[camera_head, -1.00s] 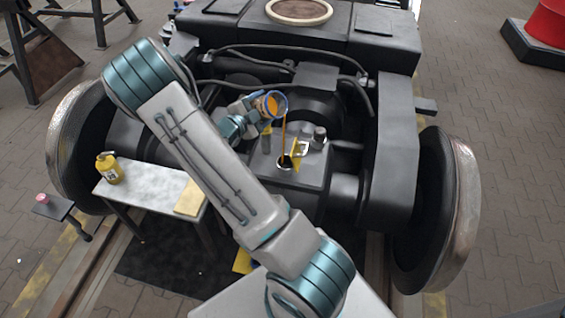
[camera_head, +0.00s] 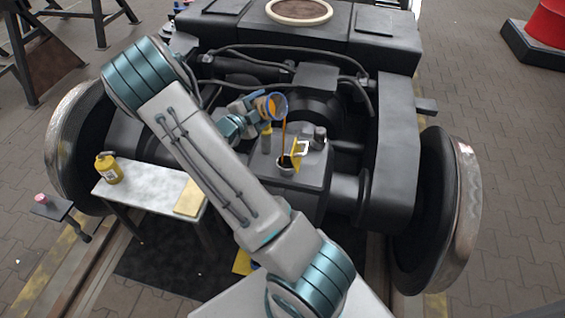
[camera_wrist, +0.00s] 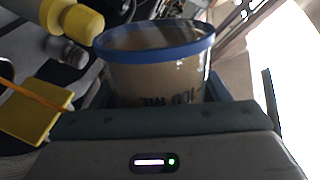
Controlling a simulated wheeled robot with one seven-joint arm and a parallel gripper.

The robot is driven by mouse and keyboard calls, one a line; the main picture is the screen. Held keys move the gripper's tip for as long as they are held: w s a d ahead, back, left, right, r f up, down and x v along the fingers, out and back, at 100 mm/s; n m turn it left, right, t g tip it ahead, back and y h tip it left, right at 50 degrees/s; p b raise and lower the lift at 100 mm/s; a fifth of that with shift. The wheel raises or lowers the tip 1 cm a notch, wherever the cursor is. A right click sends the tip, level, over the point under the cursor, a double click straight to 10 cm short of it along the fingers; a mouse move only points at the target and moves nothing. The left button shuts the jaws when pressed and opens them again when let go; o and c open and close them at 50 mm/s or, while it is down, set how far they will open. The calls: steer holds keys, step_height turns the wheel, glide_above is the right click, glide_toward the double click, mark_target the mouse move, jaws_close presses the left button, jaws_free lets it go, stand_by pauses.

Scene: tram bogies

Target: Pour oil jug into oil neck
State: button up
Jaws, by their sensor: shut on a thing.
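The oil jug (camera_head: 279,105) is a clear cup with a blue rim, tipped over above the gearbox housing. A thin orange oil stream (camera_head: 283,137) falls from it to the oil neck (camera_head: 286,167), a round opening on top of the housing. My gripper (camera_head: 258,108) is shut on the jug. In the wrist view the jug (camera_wrist: 160,80) fills the middle, with printed marks on its wall, between the jaws of my gripper (camera_wrist: 165,110). The orange stream (camera_wrist: 35,97) shows at the left there. The neck's inside is too small to read.
A yellow tag (camera_head: 299,150) and a grey cap (camera_head: 320,137) sit beside the neck. A small table (camera_head: 145,188) at the left bears a yellow bottle (camera_head: 108,168) and a yellow cloth-like pad (camera_head: 190,197). Bogie wheels stand on both sides, and hoses cross behind the jug.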

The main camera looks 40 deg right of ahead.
steer(key=shift+w+f+m+b, duration=0.1)
steer(key=shift+f+m+b, duration=0.05)
steer(key=shift+m+b, duration=0.45)
stand_by(1.1)
steer(key=shift+r+m+b, duration=0.25)
steer(key=shift+m+b, duration=0.05)
steer(key=shift+m, duration=0.5)
stand_by(2.1)
steer(key=shift+s+d+f+m+t+y+b, duration=0.1)
steer(key=shift+s+m+t+y+b, duration=0.3)
steer(key=shift+b, duration=1)
steer(key=shift+s+d+f+m+h+b, duration=0.1)
steer(key=shift+s+m+b, duration=0.1)
steer(key=shift+m+b, duration=0.85)
stand_by(0.9)
